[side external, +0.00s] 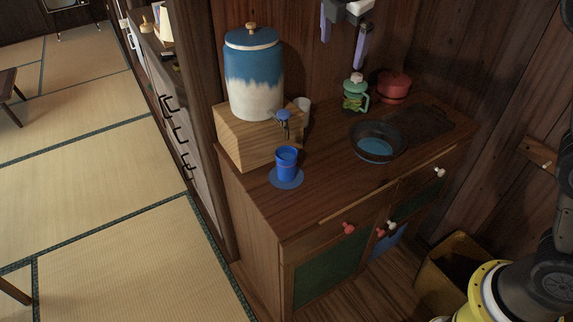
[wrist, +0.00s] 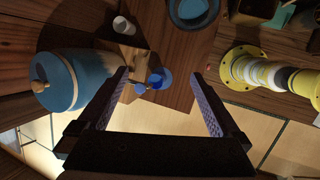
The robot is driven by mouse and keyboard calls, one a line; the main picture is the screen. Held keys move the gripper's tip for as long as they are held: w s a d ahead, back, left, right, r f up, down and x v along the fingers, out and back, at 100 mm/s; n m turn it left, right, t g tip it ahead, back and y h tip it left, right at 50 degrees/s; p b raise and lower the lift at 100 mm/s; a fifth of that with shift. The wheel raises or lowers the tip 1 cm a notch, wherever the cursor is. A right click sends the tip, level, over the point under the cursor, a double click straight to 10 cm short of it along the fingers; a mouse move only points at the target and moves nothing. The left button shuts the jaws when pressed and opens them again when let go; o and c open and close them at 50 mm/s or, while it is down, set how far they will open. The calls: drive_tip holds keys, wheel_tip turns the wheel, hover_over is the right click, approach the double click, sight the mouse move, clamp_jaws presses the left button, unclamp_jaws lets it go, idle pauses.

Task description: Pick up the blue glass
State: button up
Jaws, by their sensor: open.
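The blue glass (side external: 287,163) stands upright on a round blue coaster (side external: 286,184) near the front left of the wooden cabinet top. It is below the tap of the blue and white dispenser. In the wrist view the blue glass (wrist: 160,78) shows from above, between my fingertips in the picture. My gripper (side external: 343,42) is open and empty, high above the back of the cabinet and apart from the glass. Its two fingers (wrist: 160,76) frame the lower middle of the wrist view.
The dispenser (side external: 253,80) stands on a wooden block (side external: 238,133), its tap (side external: 283,117) jutting toward the glass. A white cup (side external: 302,104), a green jar (side external: 355,95), a red pot (side external: 394,87) and a dark pan (side external: 377,142) stand behind and right. The cabinet top right of the glass is clear.

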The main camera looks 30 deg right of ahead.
drive_tip(key=w+a+f+n, duration=0.2)
drive_tip(key=w+a+f, duration=0.45)
drive_tip(key=f, duration=0.35)
drive_tip(key=n+g+h, duration=0.1)
drive_tip(key=g, duration=0.1)
approach(286, 155)
drive_tip(key=shift+s+x, duration=0.3)
drive_tip(key=shift+x, duration=1)
drive_tip(key=shift+s+x, duration=0.3)
drive_tip(key=shift+x, duration=0.95)
drive_tip(key=shift+s+x, duration=0.3)
drive_tip(key=shift+x, duration=1)
drive_tip(key=shift+a, duration=0.2)
clamp_jaws()
